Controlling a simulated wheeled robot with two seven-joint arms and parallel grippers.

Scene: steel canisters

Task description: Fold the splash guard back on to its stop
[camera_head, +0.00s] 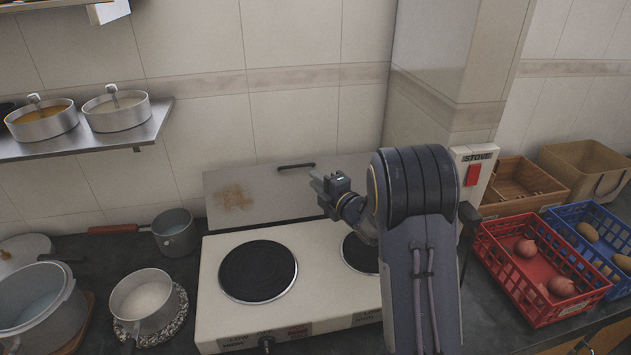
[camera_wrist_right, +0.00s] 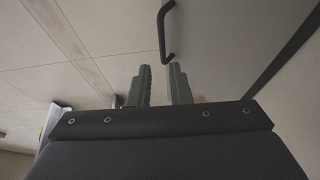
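The splash guard (camera_head: 270,200) is a grey metal panel along the back of the white stove (camera_head: 225,300), raised from the stove top, with a brown stain on its left part. Its stop does not show clearly, and I cannot tell whether the panel touches anything behind it. A black bar handle (camera_head: 296,166) is at its top edge. My right gripper (camera_head: 316,182) is in front of the panel, just right of and below the handle. In the right wrist view its fingers (camera_wrist_right: 161,84) are apart and empty, with the handle (camera_wrist_right: 165,32) just beyond the tips. My left gripper is not in view.
My right arm hides part of the right hotplate (camera_head: 358,252). The left hotplate (camera_head: 258,271) is bare. A saucepan (camera_head: 175,232) with a red handle stands left of the panel. A red crate (camera_head: 535,290) is at right, and a shelf (camera_head: 85,140) with pots is upper left.

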